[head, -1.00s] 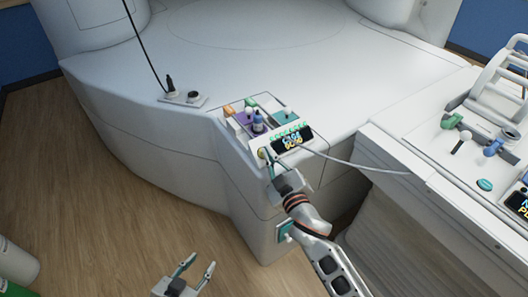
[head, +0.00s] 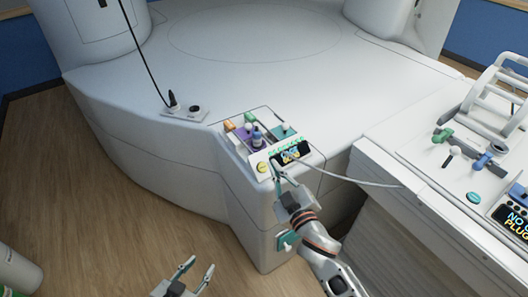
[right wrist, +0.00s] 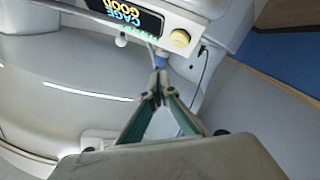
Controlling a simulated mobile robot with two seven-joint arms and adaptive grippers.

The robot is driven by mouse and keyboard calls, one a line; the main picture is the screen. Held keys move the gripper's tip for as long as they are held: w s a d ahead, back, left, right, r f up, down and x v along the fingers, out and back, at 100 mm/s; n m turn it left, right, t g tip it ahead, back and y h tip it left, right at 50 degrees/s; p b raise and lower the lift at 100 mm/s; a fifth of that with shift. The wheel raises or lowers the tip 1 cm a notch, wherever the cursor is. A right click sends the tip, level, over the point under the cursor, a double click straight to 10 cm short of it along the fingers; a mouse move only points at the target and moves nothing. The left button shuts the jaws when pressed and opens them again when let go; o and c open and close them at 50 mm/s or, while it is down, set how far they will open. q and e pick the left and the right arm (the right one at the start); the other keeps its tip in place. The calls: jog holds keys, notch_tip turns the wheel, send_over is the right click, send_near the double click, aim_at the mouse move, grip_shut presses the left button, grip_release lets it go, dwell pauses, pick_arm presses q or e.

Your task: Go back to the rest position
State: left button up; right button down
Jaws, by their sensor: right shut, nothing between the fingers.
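My right gripper (head: 277,172) is shut and empty in the head view. Its fingertips are just right of the round yellow button (head: 262,167) on the white console corner, and the button is uncovered. In the right wrist view the closed fingertips (right wrist: 158,77) are apart from the yellow button (right wrist: 180,38). The lit display (right wrist: 136,16) there reads "CAGE GOOD". My left gripper (head: 197,272) is open and empty, low over the floor at the bottom of the head view.
The control panel (head: 238,136) carries small coloured levers and a teal pad. A cable (head: 345,178) runs from it towards the white bench (head: 410,185) at right, which has a frame and levers. Bare wooden floor (head: 100,220) lies at the left.

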jog(key=s+d+f+m+g+h, duration=0.4)
jog(key=s+d+f+m+g, duration=0.1)
jog(key=s+d+f, duration=1.4)
jog(key=s+f+m, duration=0.1)
jog(key=s, duration=0.2)
jog(key=shift+s+d+f+m, duration=0.2)
jog(key=shift+d+m, duration=0.15)
jog(key=shift+m, duration=0.05)
